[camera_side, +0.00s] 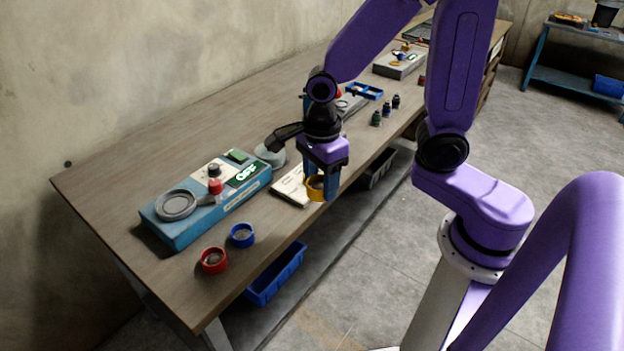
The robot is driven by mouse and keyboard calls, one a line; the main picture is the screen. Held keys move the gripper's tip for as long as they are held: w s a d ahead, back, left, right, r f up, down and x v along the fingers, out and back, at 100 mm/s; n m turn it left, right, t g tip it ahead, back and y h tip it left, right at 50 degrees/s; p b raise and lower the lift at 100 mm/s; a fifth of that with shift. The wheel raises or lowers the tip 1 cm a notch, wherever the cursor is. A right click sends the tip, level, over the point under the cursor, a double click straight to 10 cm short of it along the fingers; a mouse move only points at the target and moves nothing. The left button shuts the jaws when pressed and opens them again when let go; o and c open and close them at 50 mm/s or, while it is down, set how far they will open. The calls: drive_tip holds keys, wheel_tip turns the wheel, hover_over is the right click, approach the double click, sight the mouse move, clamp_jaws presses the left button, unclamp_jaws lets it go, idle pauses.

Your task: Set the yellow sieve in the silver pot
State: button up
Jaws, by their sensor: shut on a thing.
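The yellow sieve (314,195) is a small ring held between the fingers of my gripper (322,184). My gripper is shut on it and points down, above the front edge of the table. A grey, silver-looking round pot (177,205) with a short handle sits on the left end of a blue box. The sieve is apart from this pot, to its right. A pale round dish (270,154) stands behind my gripper, partly hidden by a dark part of it. I cannot tell for certain which of the two is the silver pot.
A red sieve (213,260) and a blue sieve (242,235) stand on the table in front of the blue box (225,204). A red-and-black bottle (215,180) stands on that box. A white booklet (292,186) lies near my gripper. Several small bottles stand farther right.

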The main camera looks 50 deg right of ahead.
drive_tip(key=w+a+r, duration=0.2)
drive_tip(key=w+a, duration=0.7)
drive_tip(key=w, duration=0.6)
hover_over(178, 205)
wheel_tip(178, 205, down, 3)
drive_tip(key=shift+r, duration=0.15)
drive_tip(key=shift+f, duration=2.15)
drive_tip(key=shift+f, duration=0.8)
